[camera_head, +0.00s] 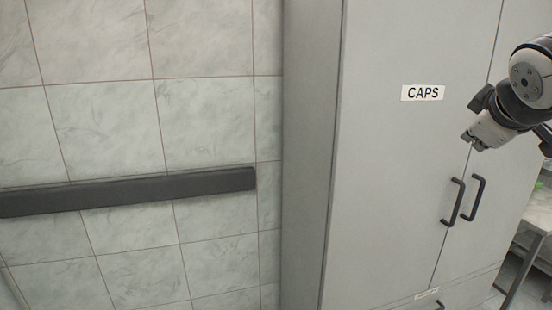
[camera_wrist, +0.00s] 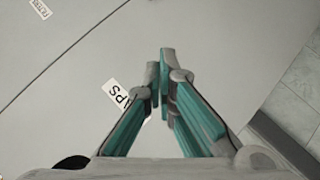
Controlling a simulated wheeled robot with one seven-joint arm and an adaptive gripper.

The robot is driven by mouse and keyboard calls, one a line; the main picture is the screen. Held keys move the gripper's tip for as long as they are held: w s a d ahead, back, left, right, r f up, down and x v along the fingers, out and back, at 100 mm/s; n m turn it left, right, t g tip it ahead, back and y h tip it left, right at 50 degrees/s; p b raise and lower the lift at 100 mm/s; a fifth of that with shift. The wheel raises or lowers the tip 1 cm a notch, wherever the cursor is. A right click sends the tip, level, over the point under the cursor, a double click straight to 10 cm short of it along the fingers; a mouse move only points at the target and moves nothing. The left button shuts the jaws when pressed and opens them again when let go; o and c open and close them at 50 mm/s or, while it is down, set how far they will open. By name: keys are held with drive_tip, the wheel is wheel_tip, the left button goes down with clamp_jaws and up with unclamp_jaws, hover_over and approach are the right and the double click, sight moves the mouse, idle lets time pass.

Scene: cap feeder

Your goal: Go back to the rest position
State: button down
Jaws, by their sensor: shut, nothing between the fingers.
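My gripper (camera_head: 473,143) is at the right of the head view, in front of the grey cabinet (camera_head: 390,160) and above its door handles. In the wrist view my gripper (camera_wrist: 160,52) shows its teal-lined fingers brought together, with nothing between them. The fingers point toward the cabinet face. A white label reading CAPS (camera_head: 423,93) is on the left cabinet door. Part of this label (camera_wrist: 117,97) shows beside the left finger in the wrist view, the rest hidden behind the finger.
Two dark handles (camera_head: 453,202) (camera_head: 476,198) stick out from the closed doors. A dark rail (camera_head: 130,191) runs along the tiled wall (camera_head: 110,120) at left. A table (camera_head: 540,215) stands at the right edge. Another label (camera_wrist: 41,9) shows at the wrist view's top left.

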drive_tip(key=s+a+f+m+g+y, duration=0.2)
drive_tip(key=s+a+f, duration=0.5)
drive_tip(key=s+a, duration=0.2)
drive_tip(key=s+a+f+m+g+y, duration=0.3)
drive_tip(key=s+a+f, duration=0.5)
drive_tip(key=s, duration=0.3)
drive_tip(key=shift+s+a+m, duration=0.3)
drive_tip(key=shift+a, duration=0.3)
